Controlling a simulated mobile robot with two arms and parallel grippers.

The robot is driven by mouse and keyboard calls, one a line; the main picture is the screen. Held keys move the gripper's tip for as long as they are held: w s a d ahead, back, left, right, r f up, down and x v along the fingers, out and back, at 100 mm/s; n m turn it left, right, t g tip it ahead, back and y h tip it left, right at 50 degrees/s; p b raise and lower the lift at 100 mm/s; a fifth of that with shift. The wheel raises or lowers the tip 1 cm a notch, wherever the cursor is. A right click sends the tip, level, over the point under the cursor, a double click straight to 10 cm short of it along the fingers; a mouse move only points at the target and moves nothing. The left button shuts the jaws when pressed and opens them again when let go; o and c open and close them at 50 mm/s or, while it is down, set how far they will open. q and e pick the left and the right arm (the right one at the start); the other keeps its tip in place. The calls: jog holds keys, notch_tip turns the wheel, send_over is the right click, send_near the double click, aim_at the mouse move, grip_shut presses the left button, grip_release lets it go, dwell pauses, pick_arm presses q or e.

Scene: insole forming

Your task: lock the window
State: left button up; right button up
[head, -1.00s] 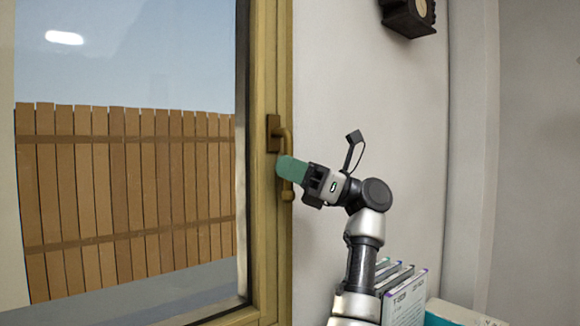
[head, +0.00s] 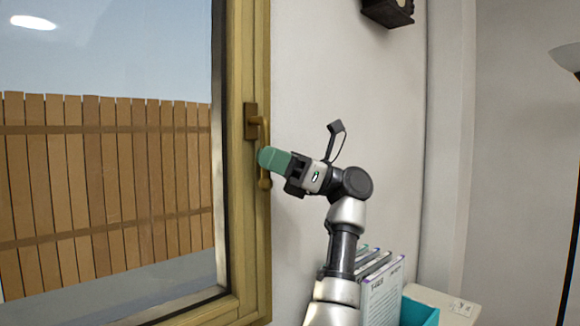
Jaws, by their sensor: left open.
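The window (head: 120,180) fills the left side of the head view and its wooden frame (head: 233,215) looks closed. The brass handle (head: 265,183) hangs straight down from its mounting plate (head: 250,121) on the frame's right side. My left gripper (head: 268,158), with green fingers, is at the middle of the handle and covers part of it. It is open. I cannot tell whether the fingers touch the handle or are around it. My right gripper is not in view.
Several upright books or cases (head: 383,290) stand below my left arm, beside a teal and white box (head: 440,304). A dark wall fixture (head: 388,11) is high on the wall. A lamp (head: 567,57) stands at the right edge. The wall right of the handle is bare.

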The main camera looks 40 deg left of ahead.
pick_arm(q)
jog(key=v, duration=1)
